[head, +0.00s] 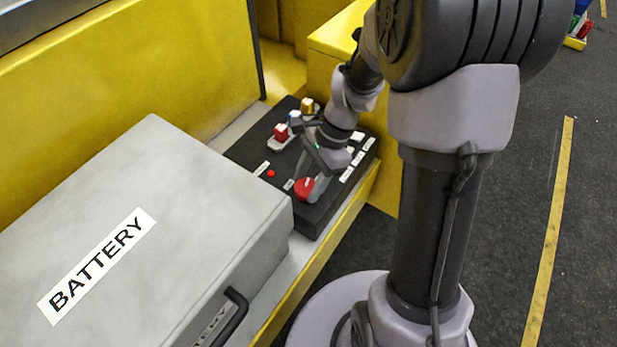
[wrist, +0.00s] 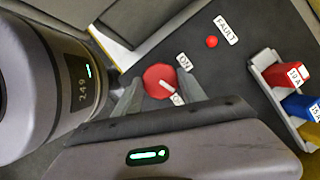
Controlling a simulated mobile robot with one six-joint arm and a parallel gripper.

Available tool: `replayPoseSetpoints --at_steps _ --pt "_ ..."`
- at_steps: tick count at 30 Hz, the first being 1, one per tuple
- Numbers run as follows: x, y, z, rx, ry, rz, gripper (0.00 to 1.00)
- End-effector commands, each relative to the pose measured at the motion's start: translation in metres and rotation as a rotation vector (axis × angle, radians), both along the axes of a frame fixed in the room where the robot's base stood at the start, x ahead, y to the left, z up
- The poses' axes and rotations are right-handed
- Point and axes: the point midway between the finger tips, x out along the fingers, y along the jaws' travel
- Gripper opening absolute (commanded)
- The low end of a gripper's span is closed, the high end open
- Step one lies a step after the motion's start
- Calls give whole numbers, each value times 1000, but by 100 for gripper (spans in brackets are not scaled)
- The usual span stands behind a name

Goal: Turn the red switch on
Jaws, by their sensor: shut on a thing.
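The red switch (head: 304,188) is a round red knob on the near end of the black control panel (head: 262,156).
A small red light (wrist: 212,42) with a "FAULT" label (wrist: 226,30) is beside the switch. Red and blue fuses (wrist: 288,72) stand in a white holder close by. A large grey battery box (head: 150,230) lies left of the panel.

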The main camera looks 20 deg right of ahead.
Motion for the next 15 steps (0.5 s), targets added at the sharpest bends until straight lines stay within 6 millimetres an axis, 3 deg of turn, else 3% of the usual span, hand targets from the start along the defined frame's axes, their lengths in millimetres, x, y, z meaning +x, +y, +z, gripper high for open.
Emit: replayPoseSetpoints --at_steps 15 --pt "3 2 3 1 1 491 8"
